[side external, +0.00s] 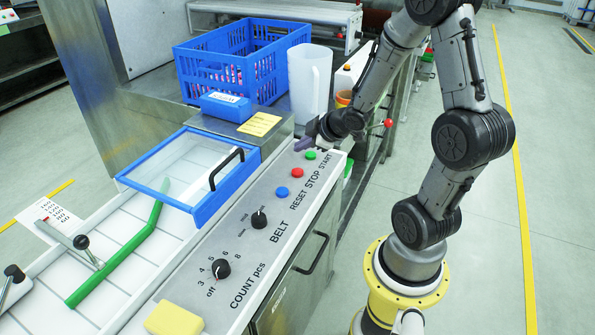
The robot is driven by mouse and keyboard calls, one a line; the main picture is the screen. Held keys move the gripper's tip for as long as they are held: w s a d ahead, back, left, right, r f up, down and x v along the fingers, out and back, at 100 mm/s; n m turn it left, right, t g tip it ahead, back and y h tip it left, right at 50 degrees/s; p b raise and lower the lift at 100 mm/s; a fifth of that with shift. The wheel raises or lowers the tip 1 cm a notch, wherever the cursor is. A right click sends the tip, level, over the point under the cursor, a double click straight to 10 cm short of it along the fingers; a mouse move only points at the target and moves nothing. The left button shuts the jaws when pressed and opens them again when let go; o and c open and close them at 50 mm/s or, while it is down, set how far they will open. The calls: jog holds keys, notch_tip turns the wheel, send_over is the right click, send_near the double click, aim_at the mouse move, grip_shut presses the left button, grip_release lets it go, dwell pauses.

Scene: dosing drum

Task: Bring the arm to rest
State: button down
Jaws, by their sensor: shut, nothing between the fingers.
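My gripper (312,138) is at the far end of the control panel (252,258), just above and beside the green START button (310,155). Its fingers look closed and hold nothing. I cannot tell whether the fingertips touch anything. The red STOP button (297,173) and the blue RESET button (282,191) lie nearer on the panel, clear of the gripper. My arm bends over from its yellow base on the right.
A framed clear lid (190,170) covers part of the belt (135,225). A red-knobbed lever (388,123) is close to my arm. Right floor is clear.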

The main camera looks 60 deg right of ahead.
jog(key=shift+a, duration=0.1)
dwell(0.4)
jog(key=w+a+r+n+t, duration=0.1)
jog(key=a+r+t, duration=0.1)
jog(key=a+r, duration=0.5)
jog(key=a+r+t, duration=0.1)
jog(key=a+r, duration=0.4)
jog(key=r, duration=0.5)
jog(key=s+a+f+m+g+y, duration=0.1)
jog(key=s+a+m+g, duration=0.2)
jog(key=s, duration=0.5)
jog(key=s+a+f+m+g+y, duration=0.1)
jog(key=s+a+f+m+g, duration=0.1)
jog(key=s, duration=0.7)
jog(key=shift+s+a+f+m+g+y, duration=0.15)
jog(key=shift+s+a+m+g+y, duration=0.2)
jog(key=shift+a+m+g, duration=0.55)
jog(key=shift+w+a+t, duration=0.1)
jog(key=shift+a+t, duration=0.15)
jog(key=shift+t, duration=0.05)
